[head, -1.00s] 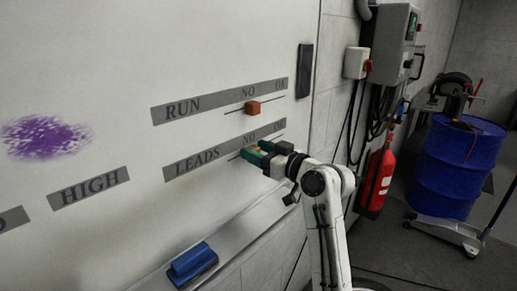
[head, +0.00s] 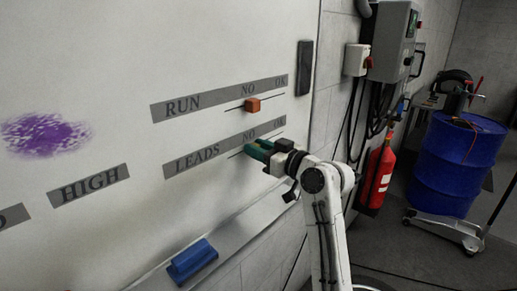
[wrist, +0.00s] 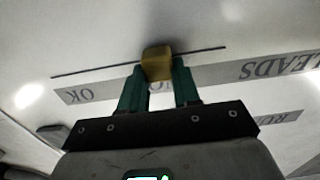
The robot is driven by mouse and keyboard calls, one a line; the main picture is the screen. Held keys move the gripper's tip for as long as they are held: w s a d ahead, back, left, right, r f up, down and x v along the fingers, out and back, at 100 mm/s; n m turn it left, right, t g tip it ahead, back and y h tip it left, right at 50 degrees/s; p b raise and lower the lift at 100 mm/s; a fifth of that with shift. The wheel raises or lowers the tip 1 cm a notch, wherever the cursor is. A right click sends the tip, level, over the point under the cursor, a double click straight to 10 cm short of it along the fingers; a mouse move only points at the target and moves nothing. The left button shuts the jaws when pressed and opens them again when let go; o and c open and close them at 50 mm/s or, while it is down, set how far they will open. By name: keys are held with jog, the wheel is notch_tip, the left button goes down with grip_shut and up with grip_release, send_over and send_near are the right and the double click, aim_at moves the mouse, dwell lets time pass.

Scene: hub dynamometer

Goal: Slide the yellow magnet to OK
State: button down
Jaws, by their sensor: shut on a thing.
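The yellow magnet (wrist: 157,63) sits on the thin black line of the LEADS row, near the NO mark. My gripper (wrist: 158,72) is shut on it, with one green finger on each side, in the wrist view. In the head view my gripper (head: 254,150) reaches the board below NO and its fingers hide the magnet. The OK mark (head: 279,125) of the LEADS row is to the right of my gripper there. In the wrist view, which is upside down, OK (wrist: 78,95) lies to the left.
An orange magnet (head: 252,105) sits on the RUN row line above. A blue eraser (head: 192,262) rests on the ledge below. A dark bar (head: 304,68) is at the board's right edge. A fire extinguisher (head: 379,180) and blue drum (head: 458,165) stand farther right.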

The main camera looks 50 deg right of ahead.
aim_at(279, 130)
jog(key=d+b, duration=0.1)
jog(key=d, duration=0.3)
jog(key=d+b, duration=0.2)
jog(key=d, duration=0.2)
jog(key=d+b, duration=0.2)
jog(key=d, duration=0.2)
jog(key=shift+w, duration=0.3)
jog(key=shift+d+r, duration=0.1)
jog(key=shift+d, duration=0.15)
jog(key=c, duration=1.1)
grip_release()
jog(key=shift+c, duration=0.2)
jog(key=shift+o, duration=1.4)
jog(key=shift+d, duration=0.2)
jog(key=shift+o, duration=0.3)
jog(key=shift+a, duration=0.1)
